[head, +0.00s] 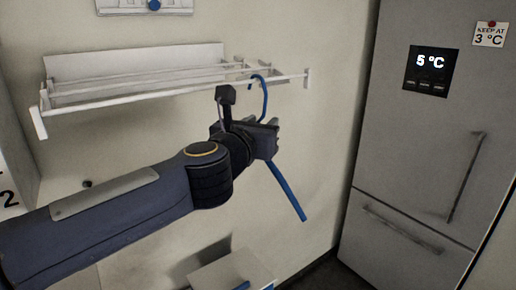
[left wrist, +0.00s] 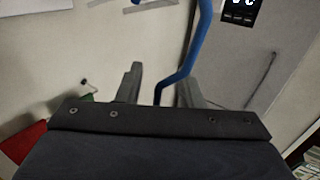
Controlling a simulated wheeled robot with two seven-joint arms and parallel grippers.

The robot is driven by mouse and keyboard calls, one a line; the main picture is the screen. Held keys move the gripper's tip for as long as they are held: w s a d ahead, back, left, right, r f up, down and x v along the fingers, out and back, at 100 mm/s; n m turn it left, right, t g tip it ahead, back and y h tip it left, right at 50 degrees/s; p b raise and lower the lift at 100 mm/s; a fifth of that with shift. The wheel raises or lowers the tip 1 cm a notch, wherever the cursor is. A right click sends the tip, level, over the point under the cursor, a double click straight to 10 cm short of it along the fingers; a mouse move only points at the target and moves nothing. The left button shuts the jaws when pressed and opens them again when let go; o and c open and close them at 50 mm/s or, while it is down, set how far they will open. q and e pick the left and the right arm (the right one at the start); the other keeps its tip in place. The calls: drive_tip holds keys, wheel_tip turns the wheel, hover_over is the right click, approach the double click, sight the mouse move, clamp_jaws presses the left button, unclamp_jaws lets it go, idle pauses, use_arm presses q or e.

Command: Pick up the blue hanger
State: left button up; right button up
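The blue hanger (head: 287,192) hangs by its hook from the front rail of the white wall rack. Its long bar slants down to the right, and its middle is hidden behind my gripper. My left gripper (head: 273,133) is at the hanger, just below the hook. In the left wrist view, the two fingers of the left gripper (left wrist: 160,92) stand apart. The blue hanger (left wrist: 183,74) runs down between them, nearer the right finger. I cannot tell whether it touches a finger. My right gripper is in neither view.
The white wall rack (head: 135,56) has several rails close above my gripper. A grey fridge (head: 405,140) stands at the right. A light box-like thing (head: 232,272) is below. The wall between gripper and fridge is clear.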

use_arm(q)
drive_tip(key=shift+w, duration=0.35)
drive_tip(key=shift+c, duration=0.3)
clamp_jaws()
